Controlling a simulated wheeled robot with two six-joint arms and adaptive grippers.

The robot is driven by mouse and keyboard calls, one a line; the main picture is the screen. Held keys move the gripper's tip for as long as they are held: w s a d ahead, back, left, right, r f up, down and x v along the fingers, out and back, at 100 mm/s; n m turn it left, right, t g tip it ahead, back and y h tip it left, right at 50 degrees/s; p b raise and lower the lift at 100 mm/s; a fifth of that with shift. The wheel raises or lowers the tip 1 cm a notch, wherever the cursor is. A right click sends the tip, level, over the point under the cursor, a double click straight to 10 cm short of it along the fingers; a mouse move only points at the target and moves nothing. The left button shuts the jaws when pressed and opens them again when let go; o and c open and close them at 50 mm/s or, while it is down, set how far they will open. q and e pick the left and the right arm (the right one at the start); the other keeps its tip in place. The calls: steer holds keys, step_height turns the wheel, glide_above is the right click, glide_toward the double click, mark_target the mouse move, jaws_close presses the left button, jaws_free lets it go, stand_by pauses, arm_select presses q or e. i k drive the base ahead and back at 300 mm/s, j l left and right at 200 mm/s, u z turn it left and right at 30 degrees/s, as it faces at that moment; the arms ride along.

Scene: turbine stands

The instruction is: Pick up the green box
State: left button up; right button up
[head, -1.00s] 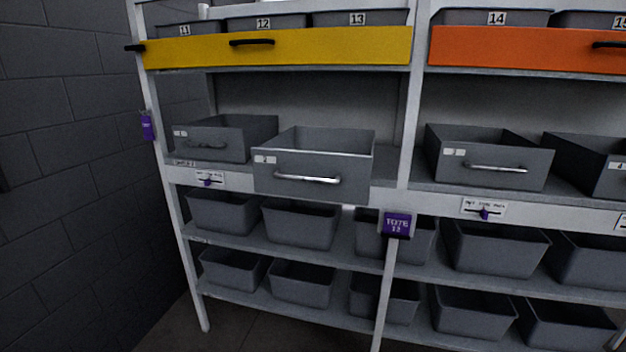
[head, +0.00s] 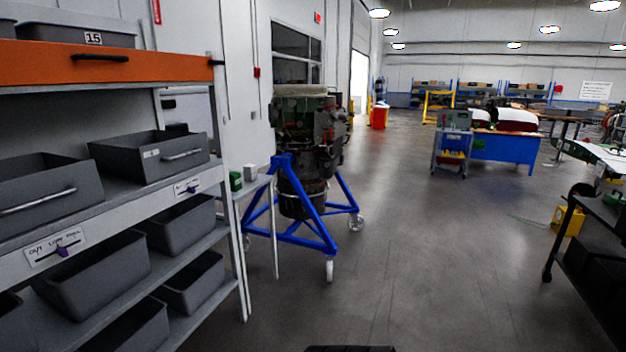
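A small green box (head: 236,181) stands on a narrow grey side table (head: 257,186), just past the right end of the shelf rack. A small pale box (head: 250,173) stands right beside it. The green box is small in the view and partly close to the rack's end post. Neither of my grippers shows in the head view, so both are apart from the box in the picture.
The shelf rack (head: 232,262) with grey bins fills the left. An engine on a blue wheeled stand (head: 287,232) is right of the side table. A dark cart (head: 590,240) stands at the right. The floor (head: 420,270) between is open.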

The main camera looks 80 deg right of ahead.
mark_target(235, 177)
steer(key=z, duration=1.9)
steer(key=i+u, duration=0.15)
steer(key=u, duration=0.45)
steer(key=i+l+u, duration=0.1)
steer(key=i+l, duration=0.15)
steer(key=i+l+u, duration=0.25)
steer(key=i+l, duration=0.15)
steer(key=l, duration=0.2)
steer(key=i+l+u, duration=0.25)
steer(key=i+l, duration=0.15)
steer(key=l, duration=0.25)
steer(key=i+l+u, duration=0.15)
steer(key=l, duration=0.25)
steer(key=i+l+u, duration=0.1)
steer(key=l, duration=0.25)
steer(key=i, duration=0.05)
